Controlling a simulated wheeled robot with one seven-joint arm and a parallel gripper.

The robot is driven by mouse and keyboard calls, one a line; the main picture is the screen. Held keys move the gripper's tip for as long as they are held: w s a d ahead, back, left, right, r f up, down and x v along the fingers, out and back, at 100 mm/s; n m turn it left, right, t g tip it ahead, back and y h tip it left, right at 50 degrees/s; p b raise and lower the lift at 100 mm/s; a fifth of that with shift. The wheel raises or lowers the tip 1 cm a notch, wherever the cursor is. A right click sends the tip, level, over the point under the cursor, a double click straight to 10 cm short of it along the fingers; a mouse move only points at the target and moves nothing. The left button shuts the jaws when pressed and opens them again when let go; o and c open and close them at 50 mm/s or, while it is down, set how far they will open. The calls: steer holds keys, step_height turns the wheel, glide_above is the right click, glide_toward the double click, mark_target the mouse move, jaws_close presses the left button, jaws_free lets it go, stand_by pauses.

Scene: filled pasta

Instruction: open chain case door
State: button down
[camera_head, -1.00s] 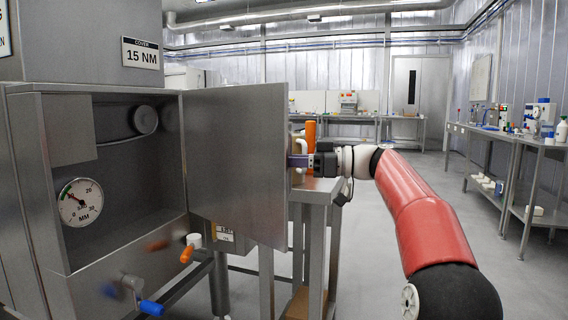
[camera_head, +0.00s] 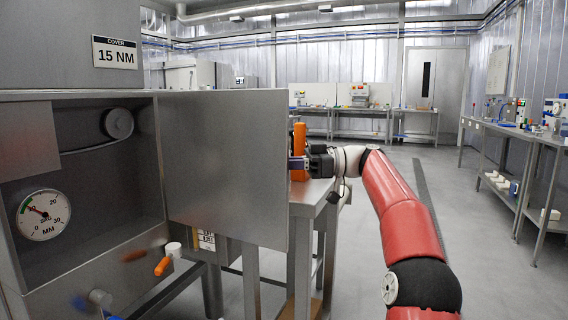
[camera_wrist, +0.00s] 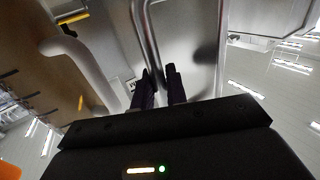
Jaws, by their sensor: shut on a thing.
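The chain case door (camera_head: 225,170) is a flat grey metal panel standing swung open at the case's right side. The case (camera_head: 85,270) shows its inside, with a dark pulley (camera_head: 118,123) and a round MM dial (camera_head: 43,214). My gripper (camera_head: 297,163) is at the door's right edge, its tips partly hidden behind the panel. In the wrist view my dark fingers (camera_wrist: 160,86) are closed around a bent metal bar handle (camera_wrist: 147,35) in front of a shiny metal face. The exact contact is hard to see.
A metal table (camera_head: 310,197) stands close behind the door, with an orange upright object (camera_head: 299,150) by my gripper. An orange-tipped lever (camera_head: 163,265) sticks out below the case. A long bench (camera_head: 530,132) stands at the right; the floor between is clear.

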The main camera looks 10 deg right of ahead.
steer(key=c, duration=1.5)
jaws_free()
steer(key=shift+a, duration=0.2)
steer(key=s+d+p, duration=0.1)
steer(key=d, duration=0.6)
steer(key=shift+d, duration=0.4)
